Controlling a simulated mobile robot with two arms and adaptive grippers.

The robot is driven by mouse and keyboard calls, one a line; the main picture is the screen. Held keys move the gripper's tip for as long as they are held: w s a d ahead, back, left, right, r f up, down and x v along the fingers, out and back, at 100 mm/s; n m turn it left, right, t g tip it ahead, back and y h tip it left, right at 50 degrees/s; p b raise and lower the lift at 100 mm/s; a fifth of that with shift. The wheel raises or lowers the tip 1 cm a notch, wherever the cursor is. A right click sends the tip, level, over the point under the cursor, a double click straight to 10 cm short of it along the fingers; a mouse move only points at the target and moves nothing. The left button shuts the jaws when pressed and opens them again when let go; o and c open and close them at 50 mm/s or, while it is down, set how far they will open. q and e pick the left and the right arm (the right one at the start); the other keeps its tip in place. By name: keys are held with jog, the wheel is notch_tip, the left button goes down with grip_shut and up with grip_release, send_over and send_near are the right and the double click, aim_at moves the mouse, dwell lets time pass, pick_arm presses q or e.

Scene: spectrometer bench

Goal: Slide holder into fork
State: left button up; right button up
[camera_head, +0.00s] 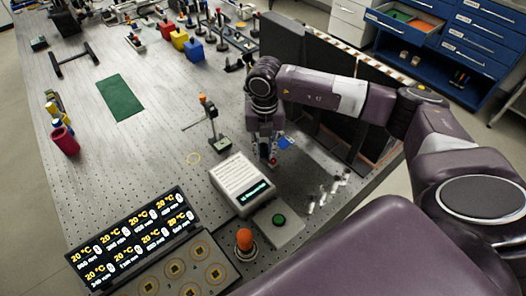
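My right arm comes in from the right, and its gripper (270,158) points down over the bench behind the white display box. A small blue piece (286,142) shows just right of the fingers; I cannot tell whether it is the holder or whether the fingers touch it. The fingertips are too small and partly hidden to show if they are open or shut. A fork cannot be made out clearly. A post with an orange top (208,108) stands on a dark base left of the gripper. My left gripper is not in view.
The perforated bench (160,75) has free room around a green mat (120,97). A white display box (242,184), a green-button box (279,221) and an orange knob (244,240) stand in front. Dark panels (318,75) stand behind my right arm. A red cup (65,140) is at left.

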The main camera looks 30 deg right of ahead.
jog(key=o, duration=0.4)
jog(key=shift+s+d+f, duration=0.15)
jog(key=shift+s+d, duration=0.1)
jog(key=shift+d, duration=0.2)
jog(key=shift+w, duration=0.1)
jog(key=shift+a, duration=0.1)
jog(key=shift+w, duration=0.1)
jog(key=shift+r, duration=0.35)
notch_tip(320, 180, up, 8)
jog(key=shift+s+a+r, duration=0.2)
jog(key=shift+s+a, duration=0.1)
jog(key=shift+s, duration=0.1)
